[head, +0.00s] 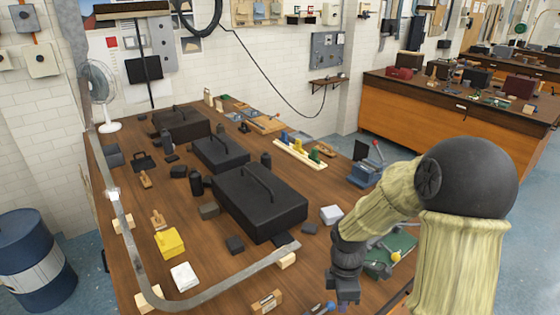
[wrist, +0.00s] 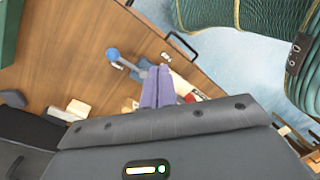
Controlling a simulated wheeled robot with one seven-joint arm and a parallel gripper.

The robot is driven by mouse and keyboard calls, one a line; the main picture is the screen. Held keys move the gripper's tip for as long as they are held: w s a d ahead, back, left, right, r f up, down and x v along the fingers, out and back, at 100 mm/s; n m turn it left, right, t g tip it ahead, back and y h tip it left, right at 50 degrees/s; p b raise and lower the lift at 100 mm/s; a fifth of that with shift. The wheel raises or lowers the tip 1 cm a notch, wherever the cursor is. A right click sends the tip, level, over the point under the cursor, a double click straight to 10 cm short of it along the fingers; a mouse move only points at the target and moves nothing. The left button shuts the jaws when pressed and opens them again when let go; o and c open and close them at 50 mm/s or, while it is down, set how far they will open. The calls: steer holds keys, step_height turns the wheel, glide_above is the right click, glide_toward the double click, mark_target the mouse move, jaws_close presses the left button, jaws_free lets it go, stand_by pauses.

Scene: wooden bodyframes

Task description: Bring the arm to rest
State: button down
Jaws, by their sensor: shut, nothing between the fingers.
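My gripper (head: 345,296) hangs from my bent arm over the near right part of the wooden workbench (head: 200,250). In the wrist view its two purple fingers (wrist: 158,72) are together, with nothing visible between them. Below or behind them lie a tool with a blue ball end (wrist: 113,54) and some pale and red pieces (wrist: 190,90). I cannot tell whether the fingers touch any of these.
Black toolboxes (head: 259,202) stand along the bench. A green case (head: 398,244) lies close right of my gripper, and a small vise (head: 366,172) is beyond it. A curved metal strip (head: 215,285) runs along the bench. Blue floor lies past the edge (wrist: 212,52).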

steer(key=s+r+m+t, duration=0.4)
steer(key=s+r+m, duration=0.2)
steer(key=m, duration=1.1)
steer(key=shift+d+r+m, duration=0.15)
steer(key=shift+r+m, duration=0.25)
steer(key=shift+r, duration=0.1)
